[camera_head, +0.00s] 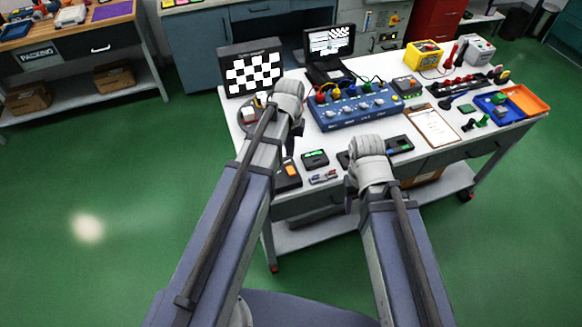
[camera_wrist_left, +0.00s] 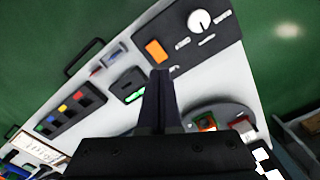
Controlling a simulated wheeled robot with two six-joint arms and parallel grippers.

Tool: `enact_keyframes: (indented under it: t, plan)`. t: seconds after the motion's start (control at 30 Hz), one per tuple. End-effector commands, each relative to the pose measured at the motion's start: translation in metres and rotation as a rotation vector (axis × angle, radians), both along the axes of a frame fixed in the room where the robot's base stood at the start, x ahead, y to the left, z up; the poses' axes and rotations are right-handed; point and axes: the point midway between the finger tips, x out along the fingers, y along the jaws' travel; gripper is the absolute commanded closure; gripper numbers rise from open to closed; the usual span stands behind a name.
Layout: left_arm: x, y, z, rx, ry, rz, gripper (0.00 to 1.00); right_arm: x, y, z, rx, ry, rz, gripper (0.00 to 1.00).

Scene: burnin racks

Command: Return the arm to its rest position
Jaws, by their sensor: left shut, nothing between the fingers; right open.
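My left arm reaches over the table's left part in the head view, its wrist (camera_head: 288,92) hiding most of its gripper. In the left wrist view my left gripper (camera_wrist_left: 161,75) is shut and empty, pointing over the white table, near a small black device with a green display (camera_wrist_left: 128,86). My right arm ends in a pale wrist (camera_head: 369,155) over the table's front edge. Its fingers are mostly hidden below the wrist, but the gripper is open.
The white table (camera_head: 233,122) holds a checkerboard panel (camera_head: 253,72), a laptop (camera_head: 328,52), a blue instrument box (camera_head: 355,108), a clipboard (camera_head: 432,127) and an orange tray (camera_head: 526,100). A round grey base with coloured parts (camera_wrist_left: 225,115) sits near my left gripper. Open green floor (camera_head: 90,180) lies left.

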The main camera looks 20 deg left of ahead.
Motion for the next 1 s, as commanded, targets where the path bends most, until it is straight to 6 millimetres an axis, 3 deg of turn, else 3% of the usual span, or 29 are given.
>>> enact_keyframes:
  t: [0.33,0.53,0.7,0.83,1.0]
  plan:
    - [-0.008,-0.007,0.001,0.004,0.002,-0.019,1.0,0.0,0.0,0.001,0.0,0.0,0.0,0.5]
    - [-0.076,-0.063,0.001,0.046,0.024,-0.2,1.0,0.0,0.0,0.001,0.0,0.0,0.0,0.5]
    - [-0.126,-0.094,0.002,0.084,0.039,-0.341,1.0,0.0,0.0,0.001,0.0,0.0,0.0,0.5]
    - [-0.142,-0.103,0.002,0.101,0.045,-0.394,1.0,0.0,0.0,0.001,0.0,0.0,0.0,0.5]
    - [-0.144,-0.105,0.002,0.104,0.046,-0.403,1.0,0.0,0.0,0.001,0.0,0.0,0.0,0.5]
